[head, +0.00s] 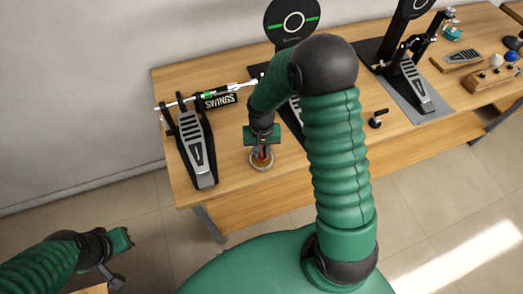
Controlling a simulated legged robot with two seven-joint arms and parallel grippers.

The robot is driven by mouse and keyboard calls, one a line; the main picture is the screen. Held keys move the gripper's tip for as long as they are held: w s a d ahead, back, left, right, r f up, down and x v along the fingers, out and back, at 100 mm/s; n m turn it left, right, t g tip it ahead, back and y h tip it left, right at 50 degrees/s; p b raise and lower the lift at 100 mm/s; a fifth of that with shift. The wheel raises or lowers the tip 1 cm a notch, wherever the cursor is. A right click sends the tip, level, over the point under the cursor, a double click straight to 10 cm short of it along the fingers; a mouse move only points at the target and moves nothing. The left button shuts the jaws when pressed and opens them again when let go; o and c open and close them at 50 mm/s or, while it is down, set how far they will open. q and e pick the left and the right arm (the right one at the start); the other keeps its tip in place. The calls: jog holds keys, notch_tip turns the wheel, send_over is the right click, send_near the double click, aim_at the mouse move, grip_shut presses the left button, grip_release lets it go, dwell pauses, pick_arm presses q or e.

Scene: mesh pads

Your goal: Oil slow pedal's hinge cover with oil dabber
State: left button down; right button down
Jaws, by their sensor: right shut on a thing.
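My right gripper (262,150) points down at the table's front left, shut on a small red-and-dark thing that looks like the oil dabber (262,157). The dabber's lower end is at a small round dish (261,166); I cannot tell whether it touches. A silver-and-black pedal (196,148) stands left of the gripper, with a rod and a "SWINGS" label behind it. Another pedal (413,86) stands on a grey plate at right. A middle pedal is mostly hidden by my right arm. I cannot tell which is the slow pedal; hinge covers are too small to make out. My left gripper (118,262) is off the table at lower left, its fingers unclear.
Round black pads (291,20) stand at the back of the wooden table (235,190). A small black knobbed part (377,119) lies right of my arm. A wooden block with coloured knobs (493,84) and a small pedal board (462,59) are at far right.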

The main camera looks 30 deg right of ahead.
notch_tip(320, 180, up, 7)
jog(key=p, duration=0.6)
jog(key=shift+r, duration=0.1)
dwell(0.5)
